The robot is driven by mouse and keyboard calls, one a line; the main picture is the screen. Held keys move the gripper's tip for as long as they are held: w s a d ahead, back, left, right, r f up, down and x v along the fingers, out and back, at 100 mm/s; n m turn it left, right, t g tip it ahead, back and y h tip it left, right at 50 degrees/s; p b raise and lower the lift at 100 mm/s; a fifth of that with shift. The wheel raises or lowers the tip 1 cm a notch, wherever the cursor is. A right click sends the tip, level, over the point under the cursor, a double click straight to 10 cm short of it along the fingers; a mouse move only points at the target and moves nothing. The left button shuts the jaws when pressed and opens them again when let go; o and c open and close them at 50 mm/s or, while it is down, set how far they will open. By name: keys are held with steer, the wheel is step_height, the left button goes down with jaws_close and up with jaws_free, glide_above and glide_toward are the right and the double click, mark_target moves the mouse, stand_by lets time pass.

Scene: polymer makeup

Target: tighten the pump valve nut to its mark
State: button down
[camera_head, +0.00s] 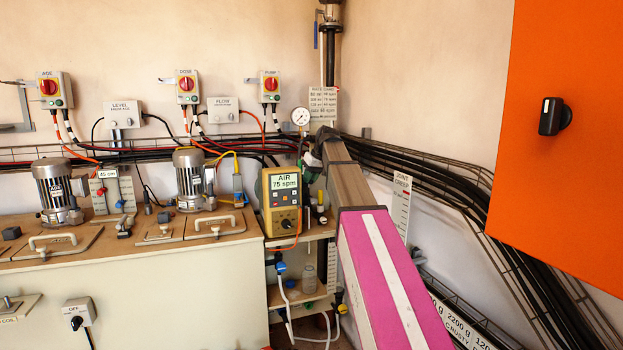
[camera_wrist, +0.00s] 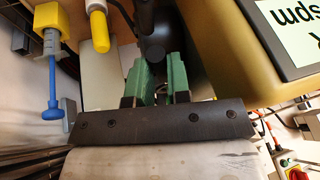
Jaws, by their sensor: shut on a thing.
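The pump (camera_head: 281,205) is a yellow box with a display reading "AIR 75 spm", standing on the shelf right of the white tank. Its body also fills the upper right of the wrist view (camera_wrist: 225,55). My gripper (camera_head: 312,162) is just right of the pump's top, partly hidden behind my arm. In the wrist view my gripper's green fingers (camera_wrist: 160,75) are shut on a black rounded part (camera_wrist: 153,48) beside the pump, probably the valve nut. The fingers hide much of it. I cannot make out a mark or how the nut is turned.
A pressure gauge (camera_head: 300,116) and a pipe stand behind my gripper. A yellow fitting with a blue handle (camera_wrist: 52,95) and a yellow-tipped white cylinder (camera_wrist: 99,30) are close by. Black cables (camera_head: 440,180) line the right wall. An orange panel (camera_head: 570,130) is at the right.

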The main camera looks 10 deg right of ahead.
steer(key=c, duration=1.1)
jaws_free()
steer(key=v, duration=1)
steer(key=shift+s+d+r, duration=0.1)
steer(key=shift+s+r, duration=0.1)
steer(key=shift+r, duration=0.15)
